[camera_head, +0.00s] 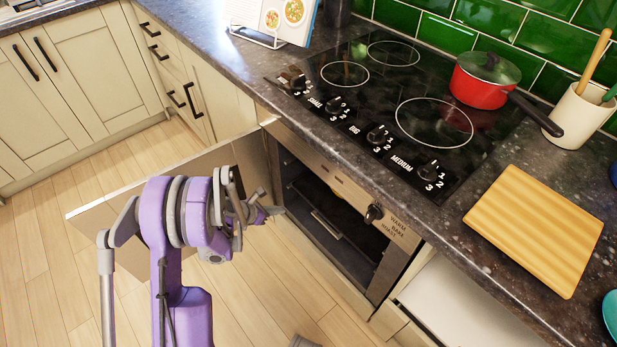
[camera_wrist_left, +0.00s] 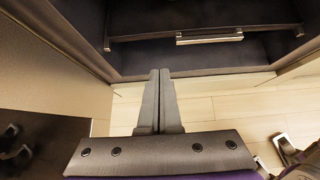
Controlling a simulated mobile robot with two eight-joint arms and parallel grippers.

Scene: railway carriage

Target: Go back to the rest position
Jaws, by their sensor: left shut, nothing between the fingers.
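My left arm, purple and grey, comes up from the lower left in the head view. Its gripper (camera_head: 268,212) is shut and empty, in front of the oven's open mouth. In the left wrist view the two grey fingers (camera_wrist_left: 160,75) lie together, pointing at the lower front of the oven. The oven (camera_head: 330,215) stands open, with a dark interior and racks; it also shows in the left wrist view (camera_wrist_left: 200,58). Its door (camera_head: 225,160) is swung out to the left, partly hidden behind my arm.
The worktop carries a hob (camera_head: 385,105), a red pan (camera_head: 478,92), a wooden board (camera_head: 537,228) and a utensil pot (camera_head: 580,112). A drawer (camera_head: 455,305) right of the oven appears open. Wooden floor (camera_head: 40,255) is clear at the left.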

